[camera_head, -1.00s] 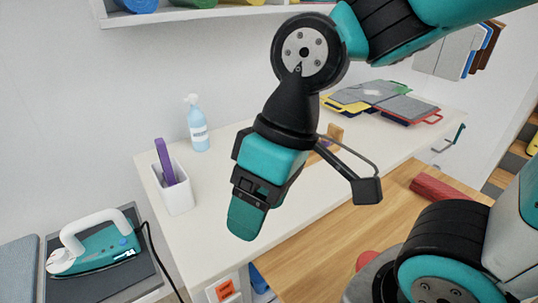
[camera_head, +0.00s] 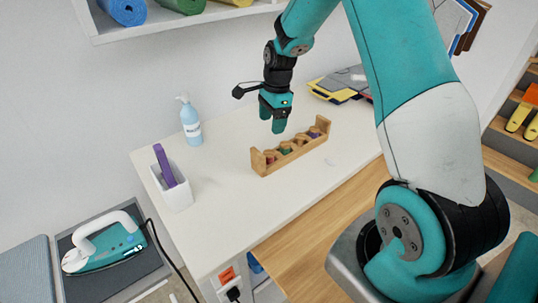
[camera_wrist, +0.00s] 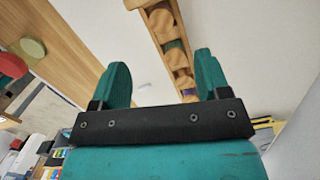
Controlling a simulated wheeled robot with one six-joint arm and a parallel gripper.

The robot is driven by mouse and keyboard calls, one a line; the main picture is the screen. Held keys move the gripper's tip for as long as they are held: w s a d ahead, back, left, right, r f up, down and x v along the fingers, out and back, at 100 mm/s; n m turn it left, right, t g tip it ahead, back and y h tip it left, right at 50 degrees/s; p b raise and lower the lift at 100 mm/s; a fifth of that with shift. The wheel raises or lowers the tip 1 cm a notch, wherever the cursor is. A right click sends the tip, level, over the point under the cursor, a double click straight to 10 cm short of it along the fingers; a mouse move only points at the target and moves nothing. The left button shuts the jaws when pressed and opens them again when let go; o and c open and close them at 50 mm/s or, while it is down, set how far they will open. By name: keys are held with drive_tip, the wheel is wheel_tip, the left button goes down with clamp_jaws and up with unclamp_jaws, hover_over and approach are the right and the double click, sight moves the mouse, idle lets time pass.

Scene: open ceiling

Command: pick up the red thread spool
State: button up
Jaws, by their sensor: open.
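A wooden rack (camera_head: 262,168) on the white table holds several thread spools in a row. The red thread spool (camera_head: 270,158) sits near its left end, partly hidden by the rack's wood. A green spool (camera_head: 286,149) and a purple spool (camera_head: 313,134) stand further right. My gripper (camera_head: 273,124) points down, open and empty, above and behind the rack. In the wrist view my gripper (camera_wrist: 161,72) shows its two fingers spread apart, with the rack (camera_wrist: 158,40) beyond them. The green spool (camera_wrist: 174,45) and purple spool (camera_wrist: 188,88) show there; I cannot make out the red one.
Folders (camera_head: 340,87) lie at the back. An iron (camera_head: 103,247) rests at lower left.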

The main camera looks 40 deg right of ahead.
drive_tip(key=p, duration=0.2)
hover_over(270, 153)
wheel_tip(270, 153, down, 7)
drive_tip(key=shift+w+r, duration=0.1)
drive_tip(key=shift+w, duration=0.05)
wheel_tip(270, 153, down, 4)
drive_tip(key=p, duration=0.2)
drive_tip(key=shift+f+p, duration=0.25)
drive_tip(key=shift+p, duration=0.15)
drive_tip(key=shift+a+f, duration=0.1)
drive_tip(key=shift+f, duration=0.4)
drive_tip(key=shift+f, duration=0.1)
drive_tip(key=c, duration=1)
